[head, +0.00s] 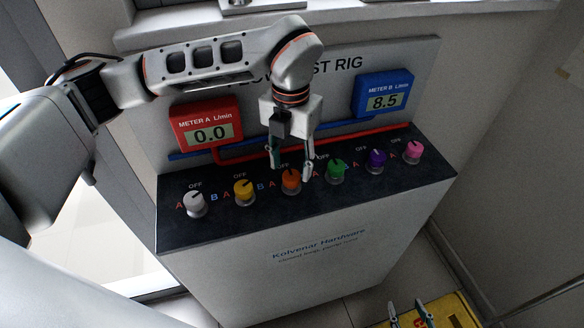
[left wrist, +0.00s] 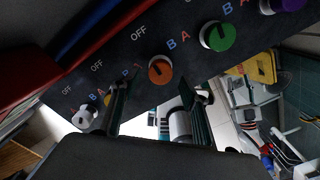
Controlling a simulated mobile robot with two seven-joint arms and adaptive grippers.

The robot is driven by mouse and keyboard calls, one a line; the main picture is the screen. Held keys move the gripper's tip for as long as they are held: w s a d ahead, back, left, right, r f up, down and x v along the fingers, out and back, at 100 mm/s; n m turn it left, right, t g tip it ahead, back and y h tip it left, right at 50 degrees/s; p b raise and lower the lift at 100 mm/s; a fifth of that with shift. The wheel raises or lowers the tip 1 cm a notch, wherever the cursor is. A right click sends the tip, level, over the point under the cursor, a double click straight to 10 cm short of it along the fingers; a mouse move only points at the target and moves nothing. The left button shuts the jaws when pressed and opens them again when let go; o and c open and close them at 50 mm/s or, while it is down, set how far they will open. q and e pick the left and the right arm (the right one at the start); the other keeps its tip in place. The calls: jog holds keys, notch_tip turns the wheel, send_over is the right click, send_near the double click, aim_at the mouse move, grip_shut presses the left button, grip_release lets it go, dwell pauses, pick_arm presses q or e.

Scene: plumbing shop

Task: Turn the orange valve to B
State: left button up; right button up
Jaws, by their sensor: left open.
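The orange valve (head: 291,180) is a round knob on the dark sloping panel, third from the left, between the yellow and green valves. Its dark pointer mark looks roughly toward its OFF label; the exact angle is hard to read. My left gripper (head: 290,168) points down over the orange valve, its fingers apart on either side and partly covering its labels. In the left wrist view the orange valve (left wrist: 160,70) shows between the open fingers (left wrist: 157,95), apparently beyond the tips. My right gripper (head: 409,313) is low at the bottom right, fingers apart, away from the panel.
White (head: 195,204), yellow (head: 244,192), green (head: 336,172), purple (head: 375,161) and pink (head: 413,152) valves share the panel. Red meter A (head: 207,125) reads 0.0; blue meter B (head: 384,94) reads 8.5. Red and blue pipes run behind. A yellow object (head: 452,312) is at lower right.

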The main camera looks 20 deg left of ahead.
aim_at(291, 180)
pick_arm(q)
jog(key=shift+f, duration=1.3)
jog(key=c, duration=1.1)
jog(key=shift+m, duration=0.4)
jog(key=m+b, duration=0.1)
jog(key=m, duration=0.4)
jog(key=shift+m, duration=0.3)
jog(key=m, duration=0.5)
jog(key=shift+d, duration=0.1)
jog(key=shift+m, duration=0.4)
